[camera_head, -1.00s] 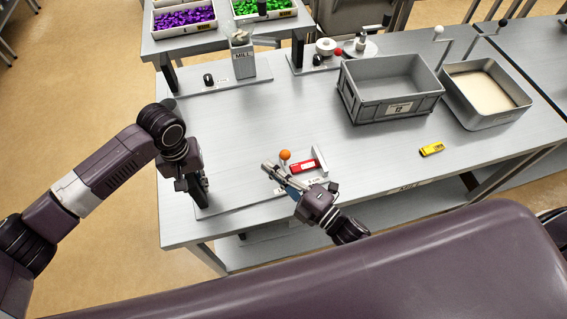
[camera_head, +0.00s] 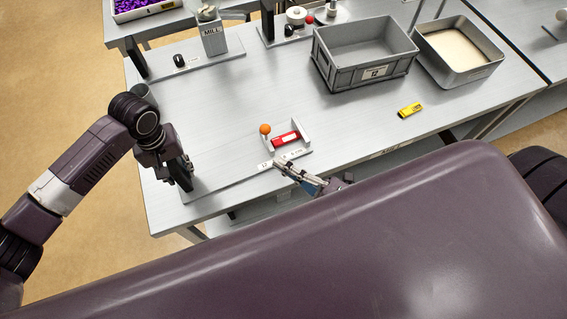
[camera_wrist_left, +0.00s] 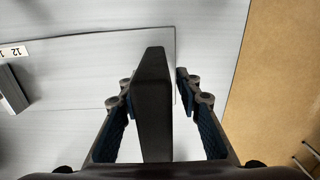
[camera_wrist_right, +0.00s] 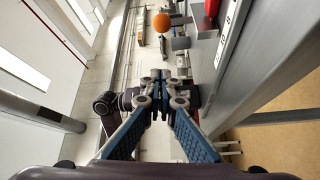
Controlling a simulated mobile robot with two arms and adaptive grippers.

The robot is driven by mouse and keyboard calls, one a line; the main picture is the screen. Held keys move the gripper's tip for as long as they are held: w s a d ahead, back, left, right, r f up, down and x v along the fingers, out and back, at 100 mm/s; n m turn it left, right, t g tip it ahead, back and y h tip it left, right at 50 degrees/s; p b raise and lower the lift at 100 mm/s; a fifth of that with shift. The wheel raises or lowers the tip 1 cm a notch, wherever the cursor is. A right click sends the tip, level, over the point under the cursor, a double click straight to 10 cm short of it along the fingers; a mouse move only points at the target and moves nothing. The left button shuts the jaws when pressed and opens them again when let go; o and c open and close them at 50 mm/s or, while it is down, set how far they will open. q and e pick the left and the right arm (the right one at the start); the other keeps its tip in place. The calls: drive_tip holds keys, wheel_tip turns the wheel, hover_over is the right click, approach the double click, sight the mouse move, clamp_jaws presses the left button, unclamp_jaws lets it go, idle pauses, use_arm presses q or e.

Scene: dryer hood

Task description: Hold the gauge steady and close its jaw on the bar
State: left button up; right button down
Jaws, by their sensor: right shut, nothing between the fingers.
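The gauge lies near the table's front left, with a flat grey base (camera_head: 225,178), an orange ball knob (camera_head: 265,129) and upright grey jaw parts (camera_head: 307,132). A red bar (camera_head: 286,139) lies between the jaw parts; I cannot tell whether they touch it. My left gripper (camera_head: 184,174) is at the base's left end. In the left wrist view its fingers are open around a black upright handle (camera_wrist_left: 152,100), with a gap on the right side. My right gripper (camera_head: 278,165) is shut and empty, in front of the knob. The knob (camera_wrist_right: 161,22) shows beyond its fingertips in the right wrist view.
A grey crate (camera_head: 322,66) and a metal tray of pale grains (camera_head: 460,50) stand at the back right. A yellow object (camera_head: 410,110) lies near the front edge. The mill (camera_head: 213,38) stands at the back left. The middle of the table is clear.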

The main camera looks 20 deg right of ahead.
use_arm(q)
drive_tip(key=shift+o, duration=0.4)
drive_tip(key=shift+w+r, duration=0.1)
drive_tip(key=shift+w, duration=0.1)
use_arm(e)
drive_tip(key=shift+w+a, duration=0.1)
use_arm(q)
drive_tip(key=shift+d+r, duration=0.1)
drive_tip(key=shift+r, duration=0.4)
wheel_tip(320, 180, up, 11)
drive_tip(key=shift+r, duration=0.1)
